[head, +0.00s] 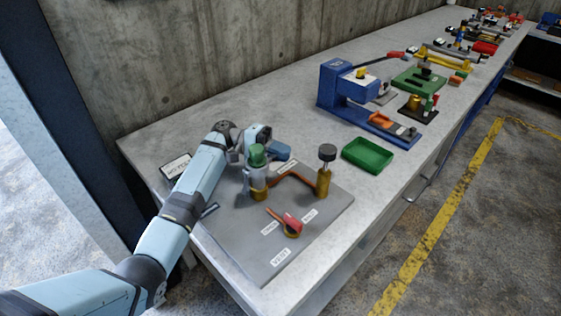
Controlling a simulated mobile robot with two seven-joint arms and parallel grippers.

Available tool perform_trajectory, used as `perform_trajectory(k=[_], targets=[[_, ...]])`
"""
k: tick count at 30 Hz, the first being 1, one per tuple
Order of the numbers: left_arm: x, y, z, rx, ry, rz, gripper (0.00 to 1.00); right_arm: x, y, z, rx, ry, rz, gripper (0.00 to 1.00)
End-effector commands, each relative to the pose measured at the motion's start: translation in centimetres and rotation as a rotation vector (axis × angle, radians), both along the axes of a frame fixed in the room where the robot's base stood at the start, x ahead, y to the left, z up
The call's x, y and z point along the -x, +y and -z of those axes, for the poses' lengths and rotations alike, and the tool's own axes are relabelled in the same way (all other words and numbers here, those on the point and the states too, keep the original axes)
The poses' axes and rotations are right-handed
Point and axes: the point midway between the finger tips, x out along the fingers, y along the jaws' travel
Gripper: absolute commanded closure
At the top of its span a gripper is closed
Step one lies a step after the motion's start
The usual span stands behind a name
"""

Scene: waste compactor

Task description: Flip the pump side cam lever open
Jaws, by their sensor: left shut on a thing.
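A coupling with a green top (258,156) stands upright on a brass base (259,193) on the grey plate (242,238). Small grey parts (246,181) show at its side; I cannot tell which is the pump side cam lever or how it stands. My left gripper (259,142) is at the green top, from above and behind. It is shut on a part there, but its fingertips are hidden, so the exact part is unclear. My right gripper is not in view.
A copper pipe (294,176) leads to a brass post with a black knob (326,153). A red-handled valve (291,224) is in front. A dark bar (209,210) lies left. A green tray (367,155) and blue press (336,85) stand farther right. The front right bench edge is clear.

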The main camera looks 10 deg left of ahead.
Motion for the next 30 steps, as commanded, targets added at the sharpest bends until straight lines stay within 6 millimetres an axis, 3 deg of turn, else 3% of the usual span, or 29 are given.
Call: perform_trajectory(k=[9,26,27,30], targets=[[-0.04,-0.02,-0.46,0.071,-0.106,0.0,1.0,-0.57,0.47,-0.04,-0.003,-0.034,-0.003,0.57],[-0.04,-0.02,-0.75,0.085,-0.13,0.0,1.0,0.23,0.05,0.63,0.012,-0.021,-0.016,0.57],[-0.04,-0.02,-0.75,0.085,-0.13,0.0,0.86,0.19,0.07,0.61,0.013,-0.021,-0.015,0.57],[-0.04,-0.02,-0.75,0.085,-0.129,0.0,0.67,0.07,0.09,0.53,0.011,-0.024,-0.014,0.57]])
